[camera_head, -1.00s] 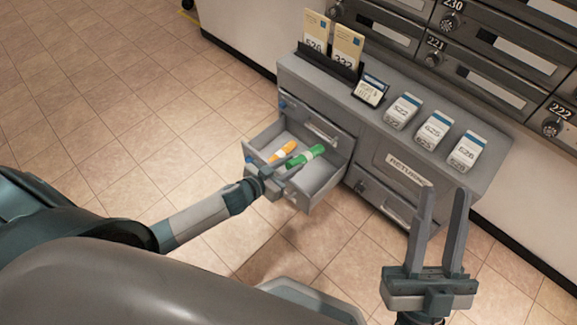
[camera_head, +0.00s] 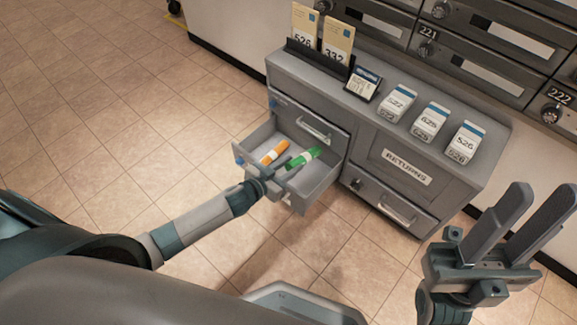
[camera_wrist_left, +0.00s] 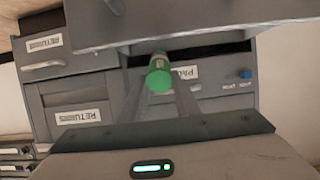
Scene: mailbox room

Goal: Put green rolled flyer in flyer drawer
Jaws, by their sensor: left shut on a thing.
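The green rolled flyer (camera_head: 302,157) with a white band is in my left gripper (camera_head: 284,168), over the right part of the open drawer (camera_head: 319,183). Whether it touches the drawer floor I cannot tell. In the left wrist view the flyer's green end (camera_wrist_left: 158,76) shows between the two fingers. An orange rolled flyer (camera_head: 274,153) lies in the drawer, left of the green one. My right gripper (camera_head: 542,205) is open and empty, to the right in front of the cabinet.
The grey cabinet (camera_head: 402,146) has a RETURNS panel and a closed drawer at right. On its top stand cards, a small sign (camera_head: 363,84) and several white numbered blocks (camera_head: 430,122). Wall mailboxes are behind. The tiled floor at left is clear.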

